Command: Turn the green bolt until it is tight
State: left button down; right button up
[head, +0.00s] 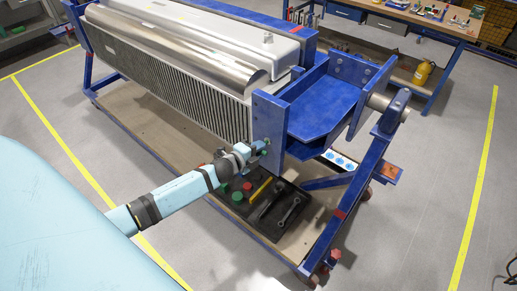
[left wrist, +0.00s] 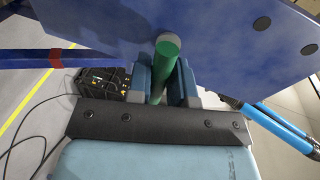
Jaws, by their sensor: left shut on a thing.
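The green bolt (left wrist: 162,72) stands out from the blue plate of the jig (left wrist: 100,25) in the left wrist view, with a grey round end. My left gripper (left wrist: 165,88) has one finger on each side of the bolt and is shut on it. In the head view my left gripper (head: 256,149) is at the lower part of the blue end plate (head: 268,125), and a bit of green shows there. How far the bolt is screwed in cannot be told. My right gripper is in neither view.
A large finned metal unit (head: 165,90) sits in the blue jig frame. Below my left gripper, a black tray (head: 262,228) holds a wrench (head: 290,208), a red button-like part (head: 247,187) and green parts. A workbench (head: 430,22) stands at the back right. Open floor lies to the right.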

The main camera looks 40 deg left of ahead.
pick_arm(q)
jog(key=shift+f, duration=0.1)
dwell(0.3)
jog(key=c, duration=1)
grip_release()
jog(key=shift+c, duration=0.2)
jog(key=shift+s, duration=0.1)
jog(key=b+v, duration=0.2)
jog(key=v, duration=1.1)
jog(key=shift+s, duration=0.3)
jog(key=s+d+f+n+g+p, duration=0.1)
jog(key=s+d+f+n+g, duration=0.1)
jog(key=s+d+n, duration=0.4)
jog(key=s+d+f+n+g+p, duration=0.1)
jog(key=s+d+f+n, duration=0.4)
jog(key=d, duration=0.8)
jog(key=s+n+g, duration=0.1)
jog(key=s+n, duration=0.1)
jog(key=n, duration=0.2)
jog(key=shift+s+d+n+g+p, duration=0.25)
jog(key=shift+d+n+g+p, duration=0.05)
jog(key=shift+d+n+p, duration=0.1)
